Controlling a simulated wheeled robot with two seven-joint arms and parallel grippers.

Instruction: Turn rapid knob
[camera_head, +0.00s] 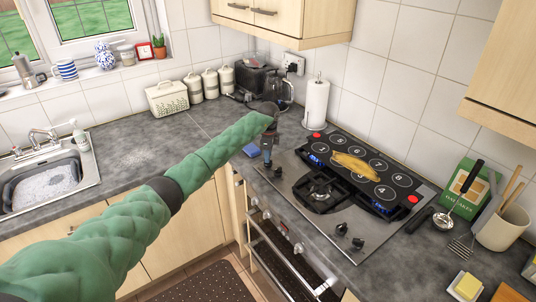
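The cooktop (313,232) has a burner with a black pan support (322,192). Two dark knobs stand on its near right part, one (341,229) beside the other (357,243). More round knobs (300,248) sit along the front edge of the stove. No label is readable, so I cannot tell which is the rapid knob. My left arm reaches across from the lower left. My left gripper (267,158) points down at the far left end of the cooktop. Small dark parts show close to it. Its fingers are too small to read. My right gripper is not in view.
A black numbered board (398,187) with a yellow item (355,165) lies behind the burner. A paper towel roll (316,103) stands behind my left gripper. A blue sponge (252,150) lies left of it. A utensil pot (503,229) and ladle (445,219) are right.

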